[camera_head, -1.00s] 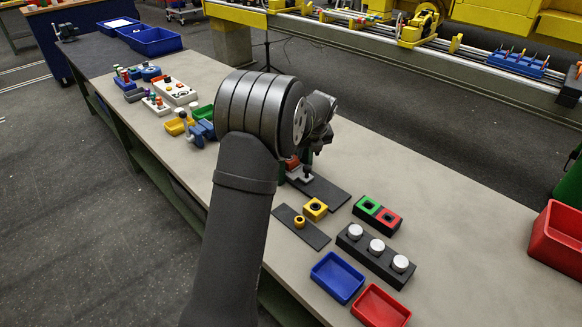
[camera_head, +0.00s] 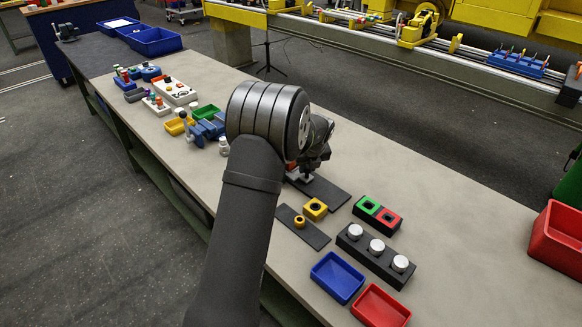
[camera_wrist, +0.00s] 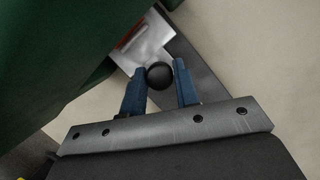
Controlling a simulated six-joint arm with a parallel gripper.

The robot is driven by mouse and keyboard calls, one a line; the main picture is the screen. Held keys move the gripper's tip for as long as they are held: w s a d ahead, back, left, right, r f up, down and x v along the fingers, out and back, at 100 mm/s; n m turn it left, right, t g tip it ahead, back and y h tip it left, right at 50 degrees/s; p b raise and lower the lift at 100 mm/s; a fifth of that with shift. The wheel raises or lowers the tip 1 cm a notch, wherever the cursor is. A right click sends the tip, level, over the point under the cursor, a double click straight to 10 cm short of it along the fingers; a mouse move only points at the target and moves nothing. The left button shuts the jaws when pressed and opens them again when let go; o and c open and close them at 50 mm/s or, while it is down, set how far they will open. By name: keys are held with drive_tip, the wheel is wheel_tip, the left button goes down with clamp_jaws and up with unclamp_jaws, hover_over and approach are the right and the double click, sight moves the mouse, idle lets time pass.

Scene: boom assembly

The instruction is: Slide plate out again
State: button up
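A silvery metal plate (camera_wrist: 150,42) with a red part on it shows at the top of the wrist view. A round black knob (camera_wrist: 159,75) stands near it, between the two blue fingers of my gripper (camera_wrist: 160,82). The fingers are apart, with a small gap seen beside the knob, so they do not appear to grip it. In the head view my gripper (camera_head: 305,168) is low over the silvery plate, which sits on a dark base strip (camera_head: 328,194). My wrist hides most of the plate and the knob there.
A large green body (camera_wrist: 50,60) stands close on the left in the wrist view. In the head view a yellow block (camera_head: 315,209), a green and red block (camera_head: 377,214) and a black block with white knobs (camera_head: 375,254) stand to the right. Blue and red trays lie in front.

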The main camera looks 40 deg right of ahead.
drive_tip(key=c, duration=0.4)
drive_tip(key=shift+o, duration=0.2)
drive_tip(key=shift+s+d+r, duration=0.1)
drive_tip(key=shift+s+d, duration=0.05)
drive_tip(key=shift+s, duration=3.2)
drive_tip(key=shift+s+d+r, duration=0.1)
drive_tip(key=shift+s, duration=3.2)
drive_tip(key=o, duration=0.8)
drive_tip(key=shift+o, duration=0.4)
drive_tip(key=shift+a+f, duration=0.1)
wheel_tip(320, 180, up, 8)
drive_tip(key=shift+a+f, duration=0.1)
